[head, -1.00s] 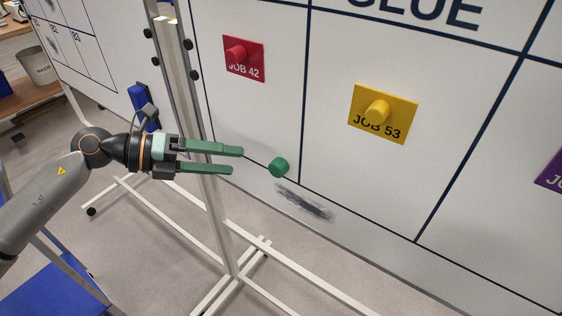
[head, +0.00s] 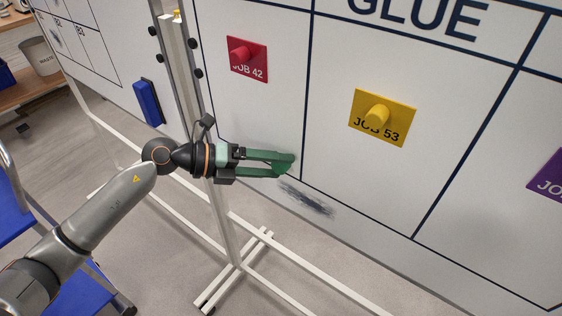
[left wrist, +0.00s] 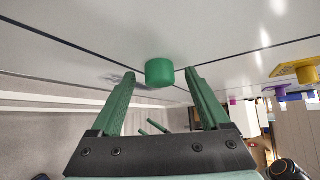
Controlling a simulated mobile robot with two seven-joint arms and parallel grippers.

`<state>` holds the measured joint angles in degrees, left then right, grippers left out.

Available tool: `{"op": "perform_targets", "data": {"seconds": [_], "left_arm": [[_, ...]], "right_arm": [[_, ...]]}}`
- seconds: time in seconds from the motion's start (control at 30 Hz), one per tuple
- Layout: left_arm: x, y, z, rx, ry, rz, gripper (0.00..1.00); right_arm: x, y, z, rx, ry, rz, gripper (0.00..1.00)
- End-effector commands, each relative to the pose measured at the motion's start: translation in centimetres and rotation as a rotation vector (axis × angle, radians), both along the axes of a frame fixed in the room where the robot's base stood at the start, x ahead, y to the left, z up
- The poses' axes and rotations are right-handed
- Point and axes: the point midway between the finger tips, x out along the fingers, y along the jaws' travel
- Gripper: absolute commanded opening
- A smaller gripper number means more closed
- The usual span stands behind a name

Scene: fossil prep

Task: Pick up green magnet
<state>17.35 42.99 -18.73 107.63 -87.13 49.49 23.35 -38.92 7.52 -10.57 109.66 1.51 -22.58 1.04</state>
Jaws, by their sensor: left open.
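The green magnet (left wrist: 159,72) is a short round knob on the whiteboard (head: 350,205). In the left wrist view it sits between the two fingertips, with a small gap showing on each side. My left gripper (head: 284,163) is open, its green fingers reaching the board at the magnet's place. In the head view the fingers and magnet merge in the same green, so its outline is mostly hidden there. The left gripper's fingers also show in the left wrist view (left wrist: 161,75). My right gripper is not in view.
A red magnet (head: 240,52) holds the JOB 42 card, and a yellow magnet (head: 377,115) holds the JOB 53 card (head: 396,108). A dark smudge (head: 308,201) lies below the gripper. A pale stand post (head: 222,225) stands behind my gripper. A blue eraser (head: 148,103) is at left.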

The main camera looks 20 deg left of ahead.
Motion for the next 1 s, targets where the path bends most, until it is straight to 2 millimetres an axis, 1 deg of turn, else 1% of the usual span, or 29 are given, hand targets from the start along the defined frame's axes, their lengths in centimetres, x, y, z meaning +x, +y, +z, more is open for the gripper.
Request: {"op": "perform_targets", "data": {"seconds": [0.07, 0.77, 1.0], "left_arm": [[0.0, 0.03, -0.01, 0.0, 0.0, 0.0, 0.8], [-0.01, 0.08, 0.0, 0.001, 0.0, 0.0, 0.01], [0.0, 0.08, 0.02, 0.0, 0.0, 0.001, 0.0]], "right_arm": [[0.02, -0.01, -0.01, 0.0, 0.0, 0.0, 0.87], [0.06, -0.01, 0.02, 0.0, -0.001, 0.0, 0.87], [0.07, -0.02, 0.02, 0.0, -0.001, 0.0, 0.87]]}}
